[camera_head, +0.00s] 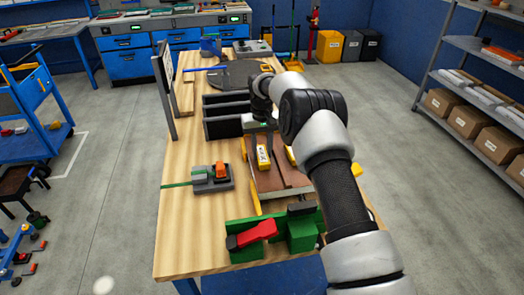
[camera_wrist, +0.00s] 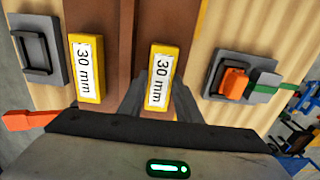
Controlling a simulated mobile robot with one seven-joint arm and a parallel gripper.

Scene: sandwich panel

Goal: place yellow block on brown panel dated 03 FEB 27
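Two yellow blocks labelled "30 mm" show in the wrist view, the left one (camera_wrist: 86,68) and the right one (camera_wrist: 164,72). The right block is in the head view too (camera_head: 263,157), low over or on a brown panel (camera_head: 266,182). My gripper (camera_wrist: 160,90) is directly above this block, with dark fingers against both long sides and no clear gap. The brown panel also shows between the blocks in the wrist view (camera_wrist: 120,40). The other block (camera_head: 290,155) is partly behind my arm in the head view. No date is readable on the panels.
An orange and grey clamp fixture (camera_head: 220,172) stands left of the panels. A green fixture with a red handle (camera_head: 258,232) is at the near edge. Dark upright slots (camera_head: 225,127) stand behind. Bare wooden tabletop (camera_head: 190,235) lies at the near left.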

